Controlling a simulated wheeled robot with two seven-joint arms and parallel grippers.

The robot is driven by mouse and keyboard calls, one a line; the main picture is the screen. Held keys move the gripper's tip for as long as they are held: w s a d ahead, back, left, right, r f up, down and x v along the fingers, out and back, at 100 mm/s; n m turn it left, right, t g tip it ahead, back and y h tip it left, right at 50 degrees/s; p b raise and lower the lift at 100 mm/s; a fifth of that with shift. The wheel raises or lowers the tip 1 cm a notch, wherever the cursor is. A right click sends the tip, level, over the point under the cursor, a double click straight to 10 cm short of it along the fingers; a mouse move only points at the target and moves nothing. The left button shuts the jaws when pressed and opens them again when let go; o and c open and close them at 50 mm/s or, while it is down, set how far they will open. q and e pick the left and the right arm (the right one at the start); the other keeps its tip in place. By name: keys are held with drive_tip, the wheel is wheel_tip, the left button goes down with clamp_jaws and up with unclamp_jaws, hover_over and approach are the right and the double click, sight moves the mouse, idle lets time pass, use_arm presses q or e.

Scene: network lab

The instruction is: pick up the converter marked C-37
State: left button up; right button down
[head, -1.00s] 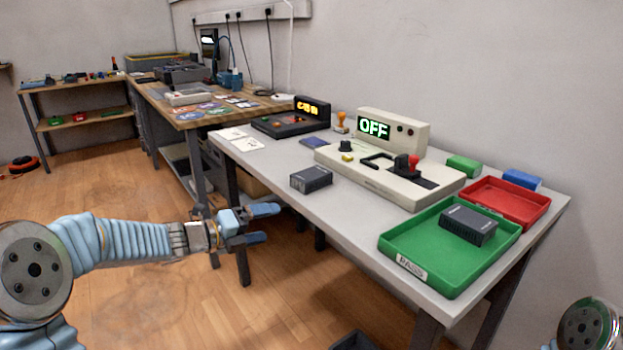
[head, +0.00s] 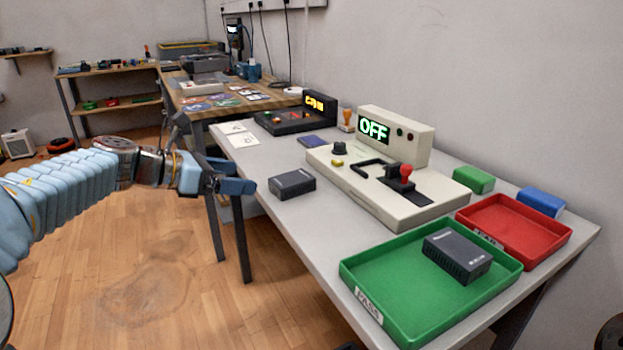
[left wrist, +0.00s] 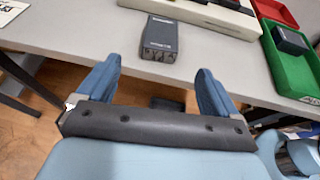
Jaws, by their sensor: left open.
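A dark grey converter box (head: 292,185) lies alone near the front edge of the grey table; it also shows in the left wrist view (left wrist: 161,38). A second dark converter (head: 456,256) lies in the green tray (head: 372,271); it shows at the upper right of the left wrist view (left wrist: 290,40). The lettering on both is too small to read, so I cannot tell which is C-37. My left gripper (head: 246,186) is open and empty, just left of the lone converter and apart from it. In the left wrist view the fingers (left wrist: 158,92) point towards it. My right gripper is not in view.
A beige test station (head: 375,185) reading OFF, with a red-knobbed lever, stands behind the converter. A red tray (head: 545,252), a green block (head: 473,180) and a blue block (head: 541,202) are at the right. A black device (head: 290,121) with an orange display stands farther back.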

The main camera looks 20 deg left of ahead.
sight(289, 179)
use_arm(q)
drive_tip(key=x, duration=0.8)
drive_tip(key=shift+w+d, duration=0.3)
drive_tip(key=x, duration=0.5)
drive_tip(key=shift+w+d+r, duration=0.2)
drive_tip(key=shift+d+r, duration=0.05)
drive_tip(key=c, duration=1.2)
drive_tip(key=shift+c, duration=0.2)
